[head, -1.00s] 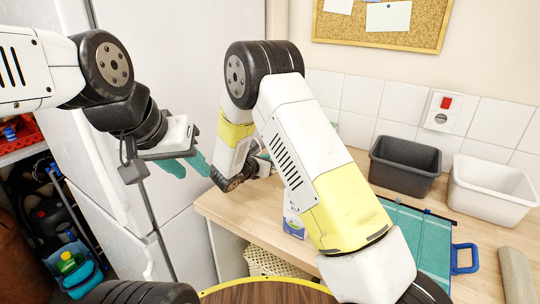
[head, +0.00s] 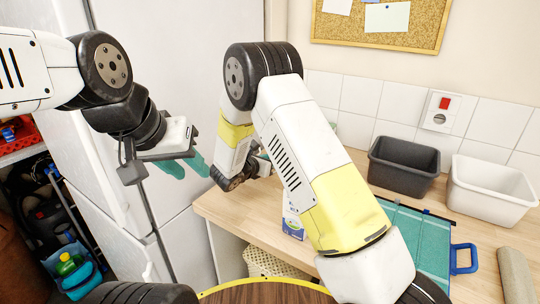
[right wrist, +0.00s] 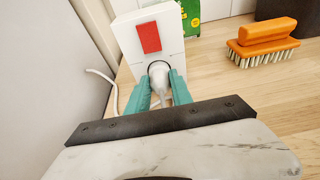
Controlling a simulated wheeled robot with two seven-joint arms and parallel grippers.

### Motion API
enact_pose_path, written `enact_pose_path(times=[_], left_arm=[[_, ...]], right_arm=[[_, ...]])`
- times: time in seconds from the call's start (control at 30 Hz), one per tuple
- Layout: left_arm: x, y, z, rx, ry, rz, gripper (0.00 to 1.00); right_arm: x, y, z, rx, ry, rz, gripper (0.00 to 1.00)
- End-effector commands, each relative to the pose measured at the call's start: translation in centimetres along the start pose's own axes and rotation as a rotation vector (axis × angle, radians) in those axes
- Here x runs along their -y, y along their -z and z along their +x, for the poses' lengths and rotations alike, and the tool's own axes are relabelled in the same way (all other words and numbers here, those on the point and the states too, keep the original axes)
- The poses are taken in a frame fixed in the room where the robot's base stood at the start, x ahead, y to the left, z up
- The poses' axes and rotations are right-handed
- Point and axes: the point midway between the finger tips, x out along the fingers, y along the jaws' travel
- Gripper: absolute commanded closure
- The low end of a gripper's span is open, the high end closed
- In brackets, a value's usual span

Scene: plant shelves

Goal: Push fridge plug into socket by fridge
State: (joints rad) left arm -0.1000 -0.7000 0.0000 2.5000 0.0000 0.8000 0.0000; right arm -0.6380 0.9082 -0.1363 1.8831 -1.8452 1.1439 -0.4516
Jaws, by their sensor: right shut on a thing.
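In the right wrist view, a white socket box (right wrist: 180,45) with a red switch (right wrist: 149,38) stands beside the grey-white fridge side (right wrist: 40,60). The white fridge plug (right wrist: 158,71) is at the round socket opening below the switch. My right gripper (right wrist: 159,82) is shut on the plug with its teal fingers on either side. The plug's front is hidden, so I cannot tell how deep it sits. In the head view, the fridge (head: 190,60) is at the left, and my right arm hides the plug and this socket. My left gripper (head: 186,164) is open and empty before the fridge.
A white cable (right wrist: 103,76) runs along the fridge side. An orange brush (right wrist: 263,42) and a green box (right wrist: 190,12) are on the wooden counter (head: 350,170). Another wall socket (head: 440,112), a dark bin (head: 403,168) and a white bin (head: 490,190) are at the right.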

Motion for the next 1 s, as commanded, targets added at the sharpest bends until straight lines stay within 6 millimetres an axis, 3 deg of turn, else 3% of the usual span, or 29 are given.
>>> enact_pose_path(times=[0.23,0.27,0.4,0.73,1.0], left_arm=[[0.0,0.0,0.0,0.0,0.0,0.0,0.64],[0.0,0.0,0.0,0.0,0.0,0.0,0.64],[0.0,0.0,0.0,0.0,0.0,0.0,0.64],[0.0,0.0,0.0,0.0,0.0,0.0,0.64],[0.0,0.0,0.0,0.0,0.0,0.0,0.64]], right_arm=[[0.0,-0.2,0.5,0.0,0.0,0.0,1.0],[0.0,-0.2,0.6,0.0,0.0,0.0,0.71],[0.0,-0.1,0.5,0.0,0.0,0.0,0.48],[0.0,-0.1,0.2,-0.001,-0.001,0.0,0.48],[-0.1,-0.2,-3.9,0.0,-0.004,0.0,0.48]])
